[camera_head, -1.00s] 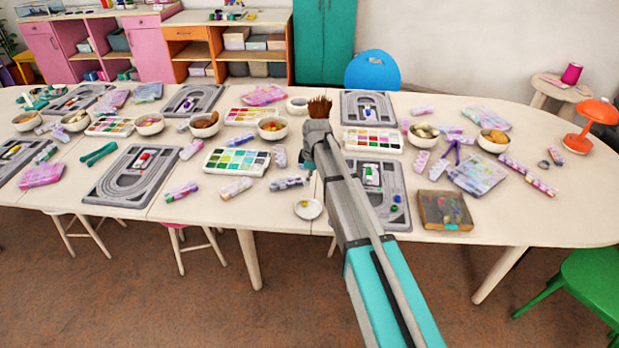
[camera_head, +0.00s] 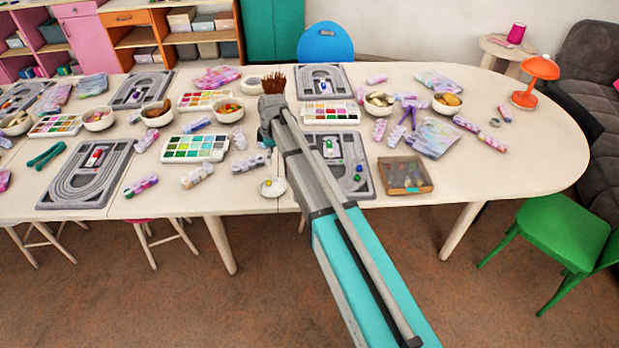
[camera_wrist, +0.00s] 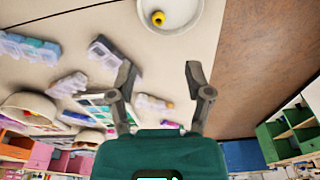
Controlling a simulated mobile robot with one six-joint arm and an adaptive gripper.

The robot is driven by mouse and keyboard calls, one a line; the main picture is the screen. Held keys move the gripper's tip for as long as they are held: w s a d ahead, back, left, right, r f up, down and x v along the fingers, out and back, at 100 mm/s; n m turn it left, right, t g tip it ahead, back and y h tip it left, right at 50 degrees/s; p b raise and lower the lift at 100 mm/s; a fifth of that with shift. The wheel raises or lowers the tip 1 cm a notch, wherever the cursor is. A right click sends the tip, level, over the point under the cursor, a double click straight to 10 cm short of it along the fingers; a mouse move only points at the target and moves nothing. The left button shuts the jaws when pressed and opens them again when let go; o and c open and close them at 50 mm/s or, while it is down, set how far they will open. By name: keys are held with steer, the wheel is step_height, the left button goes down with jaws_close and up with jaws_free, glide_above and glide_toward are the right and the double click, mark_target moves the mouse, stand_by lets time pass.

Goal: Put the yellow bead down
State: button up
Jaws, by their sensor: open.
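The yellow bead (camera_wrist: 158,18) lies inside a small white round dish (camera_wrist: 192,22) at the top of the wrist view. In the head view the same dish (camera_head: 279,191) stands near the table's front edge, left of my arm. My gripper (camera_wrist: 160,70) is open in the wrist view, its two fingers spread with nothing between them. The bead and dish are beyond the fingertips, apart from them. In the head view my arm reaches over the table and the fingers cannot be made out.
A grey bead board (camera_head: 361,184) lies right of the dish, partly behind my arm, with a wooden box (camera_head: 405,188) beside it. Bead tubes (camera_head: 252,163) and a paint palette (camera_head: 195,148) lie to the left. A green chair (camera_head: 565,235) stands at front right.

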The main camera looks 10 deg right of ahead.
steer(key=s+d+m+h, duration=0.1)
steer(key=s+d+m, duration=1.5)
steer(key=s+d, duration=0.5)
steer(key=s, duration=0.4)
steer(key=shift+s+d, duration=0.3)
steer(key=shift+s, duration=0.05)
